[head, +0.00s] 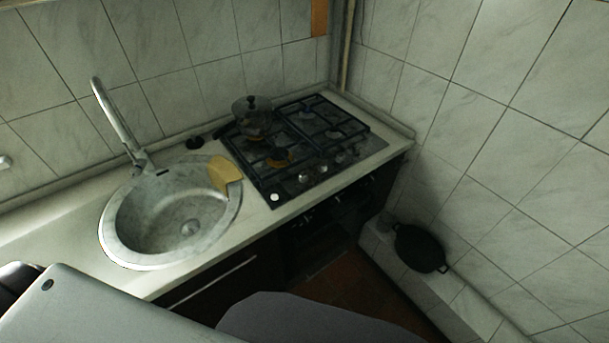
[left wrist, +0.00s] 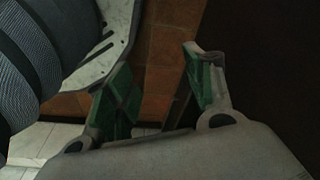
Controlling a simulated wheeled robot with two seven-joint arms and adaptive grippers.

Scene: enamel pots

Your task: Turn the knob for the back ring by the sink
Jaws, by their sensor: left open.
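The gas stove (head: 270,186) is set in the counter right of the sink (head: 165,218) in the head view. Its knobs (head: 322,168) stand in a row along the front right edge, small and pale. The back ring by the sink is mostly hidden under a dark pot with a lid (head: 252,117). My left gripper (left wrist: 158,60) shows in the left wrist view, open, with green pads and nothing between them. It points over the brown floor, and no knob shows in that view. My right gripper is in neither view.
A yellow sponge or cloth (head: 226,172) lies on the sink's right rim. A tall faucet (head: 116,115) rises behind the sink. Red-brown floor (head: 345,283) lies before the counter.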

